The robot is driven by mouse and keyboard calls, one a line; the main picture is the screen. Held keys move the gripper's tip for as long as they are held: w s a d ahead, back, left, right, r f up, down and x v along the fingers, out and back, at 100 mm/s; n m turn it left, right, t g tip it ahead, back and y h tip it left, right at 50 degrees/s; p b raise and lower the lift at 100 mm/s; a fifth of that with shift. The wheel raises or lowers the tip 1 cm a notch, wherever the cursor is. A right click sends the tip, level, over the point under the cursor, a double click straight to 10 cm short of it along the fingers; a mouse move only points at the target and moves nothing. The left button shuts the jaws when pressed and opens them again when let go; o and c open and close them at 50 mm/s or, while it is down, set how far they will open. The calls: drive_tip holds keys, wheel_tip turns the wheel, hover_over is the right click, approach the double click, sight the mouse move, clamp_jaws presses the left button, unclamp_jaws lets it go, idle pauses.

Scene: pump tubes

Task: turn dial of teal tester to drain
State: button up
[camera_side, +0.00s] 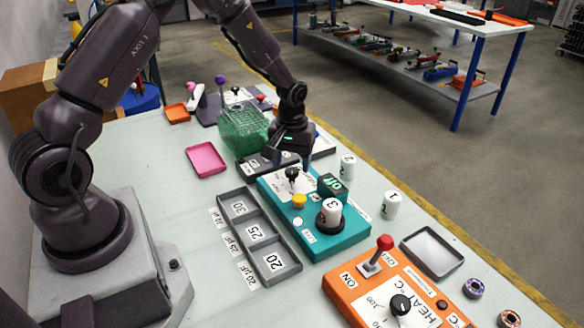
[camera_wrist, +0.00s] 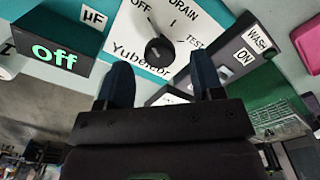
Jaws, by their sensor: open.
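The teal tester (camera_side: 322,246) lies on the bench in the side view, and part of its teal case (camera_wrist: 62,14) shows in the wrist view. Its black dial (camera_side: 292,173) stands on a white plate. In the wrist view the dial (camera_wrist: 159,51) is ringed by the labels OFF, DRAIN and TEST, and its pointer seems turned toward OFF. The tester's display (camera_wrist: 55,56) reads "off" in green. My gripper (camera_side: 291,152) is above and behind the dial in the side view. In the wrist view my open gripper (camera_wrist: 162,72) has a dark finger at either side below the dial, apart from it.
A white capacitor marked 3 (camera_side: 330,212) stands in the tester's holder. Loose white cylinders (camera_side: 391,206) stand right of it. A dark grey box (camera_wrist: 228,58) adjoins the tester.

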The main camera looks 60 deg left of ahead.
drive_tip(key=shift+f, duration=1.2)
drive_tip(key=c, duration=0.9)
drive_tip(key=shift+m, duration=0.4)
drive_tip(key=m, duration=0.5)
drive_tip(key=shift+m, duration=0.3)
drive_tip(key=m, duration=0.5)
drive_tip(key=shift+m, duration=0.3)
